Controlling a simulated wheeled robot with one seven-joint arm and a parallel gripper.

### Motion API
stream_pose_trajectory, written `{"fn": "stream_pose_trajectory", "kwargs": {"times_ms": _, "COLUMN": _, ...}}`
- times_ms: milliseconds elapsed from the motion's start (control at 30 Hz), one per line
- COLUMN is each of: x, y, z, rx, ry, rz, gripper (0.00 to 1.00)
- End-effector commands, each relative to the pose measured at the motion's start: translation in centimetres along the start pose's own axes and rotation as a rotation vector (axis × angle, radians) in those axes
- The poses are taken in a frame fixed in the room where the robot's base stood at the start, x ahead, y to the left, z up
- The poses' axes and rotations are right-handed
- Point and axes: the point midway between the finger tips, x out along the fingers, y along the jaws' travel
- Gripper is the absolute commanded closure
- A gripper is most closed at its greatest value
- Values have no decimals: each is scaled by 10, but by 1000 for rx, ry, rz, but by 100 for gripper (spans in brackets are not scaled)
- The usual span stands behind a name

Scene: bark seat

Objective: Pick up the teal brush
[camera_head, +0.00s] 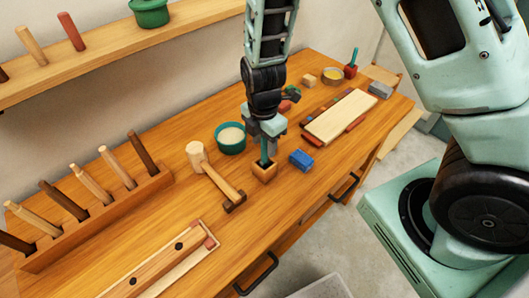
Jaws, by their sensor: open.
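A teal upright handle (264,150), which looks like the teal brush, stands in a small square wooden holder (264,173) near the middle of the bench. My gripper (265,137) points down right over it, around or just above the handle's top. My gripper is open; its fingertips are small and blend with the handle, so I cannot tell if they touch it. A second teal upright handle (354,56) stands in a red block (350,71) at the far back of the bench.
Close by are a green bowl (231,138), a wooden mallet (216,178) and a blue block (301,160). A pale board (340,116) lies to the right. A rack of wooden tools (105,215) stands at left. The front bench edge has open surface.

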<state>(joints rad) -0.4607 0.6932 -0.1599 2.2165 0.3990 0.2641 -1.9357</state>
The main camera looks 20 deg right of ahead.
Motion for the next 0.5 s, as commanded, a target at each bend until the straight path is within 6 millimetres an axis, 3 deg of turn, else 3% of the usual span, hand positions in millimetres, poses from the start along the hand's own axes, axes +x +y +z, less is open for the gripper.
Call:
{"fn": "stream_pose_trajectory", "kwargs": {"times_ms": 200, "x": 18, "y": 0, "z": 1, "rx": 1, "ry": 0, "rz": 0, "gripper": 55}}
{"fn": "stream_pose_trajectory", "kwargs": {"times_ms": 433, "x": 19, "y": 0, "z": 0, "rx": 1, "ry": 0, "rz": 1, "gripper": 55}}
{"fn": "stream_pose_trajectory", "kwargs": {"times_ms": 500, "x": 19, "y": 0, "z": 1, "rx": 1, "ry": 0, "rz": 1, "gripper": 72}}
